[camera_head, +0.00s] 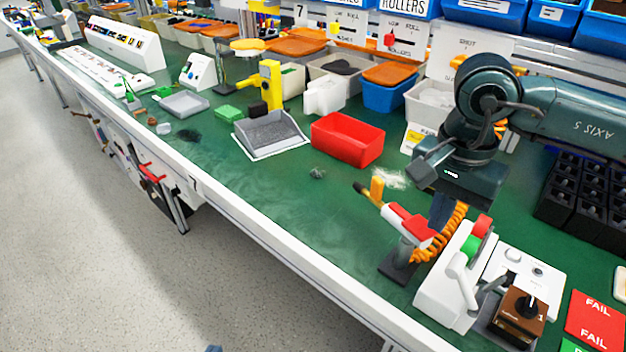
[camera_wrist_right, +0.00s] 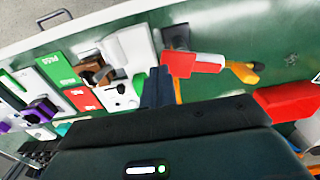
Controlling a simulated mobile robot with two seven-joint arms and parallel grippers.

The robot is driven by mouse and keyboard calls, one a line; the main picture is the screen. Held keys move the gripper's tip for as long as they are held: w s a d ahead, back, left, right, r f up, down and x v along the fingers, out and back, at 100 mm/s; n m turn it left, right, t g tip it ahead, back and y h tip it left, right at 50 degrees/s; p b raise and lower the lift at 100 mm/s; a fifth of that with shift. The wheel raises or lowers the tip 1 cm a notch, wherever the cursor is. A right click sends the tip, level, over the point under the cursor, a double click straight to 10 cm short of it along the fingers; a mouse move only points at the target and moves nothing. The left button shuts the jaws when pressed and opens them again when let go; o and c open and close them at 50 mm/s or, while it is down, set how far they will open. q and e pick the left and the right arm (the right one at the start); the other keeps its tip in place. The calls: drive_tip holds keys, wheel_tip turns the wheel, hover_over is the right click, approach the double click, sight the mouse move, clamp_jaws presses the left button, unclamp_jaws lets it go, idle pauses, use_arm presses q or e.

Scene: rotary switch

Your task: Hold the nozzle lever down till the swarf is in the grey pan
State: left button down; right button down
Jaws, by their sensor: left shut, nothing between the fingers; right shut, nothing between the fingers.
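The nozzle (camera_head: 362,189) has a black and yellow tip pointing left, on a white body over a dark base. Its red lever (camera_head: 410,222) is on top; it also shows in the right wrist view (camera_wrist_right: 181,64). My right gripper (camera_head: 440,215) is shut and empty, beside the lever's rear end; its fingers also show in the wrist view (camera_wrist_right: 157,88). Contact cannot be told. Pale swarf (camera_head: 390,179) lies on the green bench behind the nozzle, and a small grey clump (camera_head: 318,173) lies left of it. The grey pan (camera_head: 270,135) stands further left. Only a tip of my left gripper (camera_head: 214,349) shows, at the bottom edge.
A red bin (camera_head: 347,139) stands between the pan and the pale swarf. A white switch box (camera_head: 450,290) and a brown block with a knob (camera_head: 520,315) stand right of the nozzle. An orange coiled hose (camera_head: 440,240) hangs behind the nozzle.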

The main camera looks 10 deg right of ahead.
use_arm(q)
drive_tip(key=shift+s+f, duration=0.15)
drive_tip(key=shift+s, duration=0.1)
drive_tip(key=shift+f, duration=0.1)
use_arm(e)
drive_tip(key=shift+f, duration=0.15)
